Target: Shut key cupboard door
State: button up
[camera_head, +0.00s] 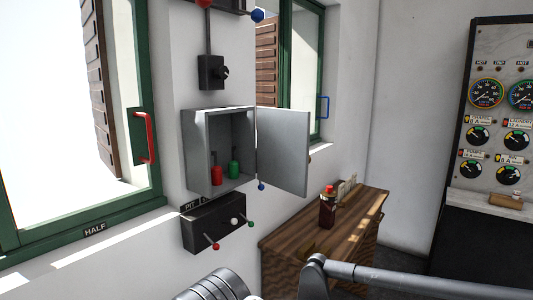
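The key cupboard (218,152) is a grey metal box on the white wall, left of centre. Its door (283,150) hangs on the right side and stands wide open, swung out from the wall. A red item (216,174) and a green item (234,169) stand inside on the cupboard floor. Parts of my arm show along the bottom edge, below and right of the cupboard. My gripper's fingertips cannot be made out in this view.
A black lever box (213,222) with coloured knobs sits just under the cupboard. A wooden cabinet (330,225) with a dark red bottle (327,208) stands to the right. A gauge panel (500,110) is at far right. A green-framed window (140,120) is at left.

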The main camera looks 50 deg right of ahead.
aim_at(284, 158)
jog(key=k+l+u, duration=0.1)
jog(key=l, duration=0.35)
jog(key=k+l+u, duration=0.15)
jog(key=l, duration=0.3)
jog(key=k+l+u, duration=0.1)
jog(key=k+l, duration=0.15)
jog(key=l, duration=0.15)
jog(key=k+l+u, duration=0.1)
jog(key=l, duration=0.3)
jog(key=k+l+u, duration=0.15)
jog(key=k+l, duration=0.2)
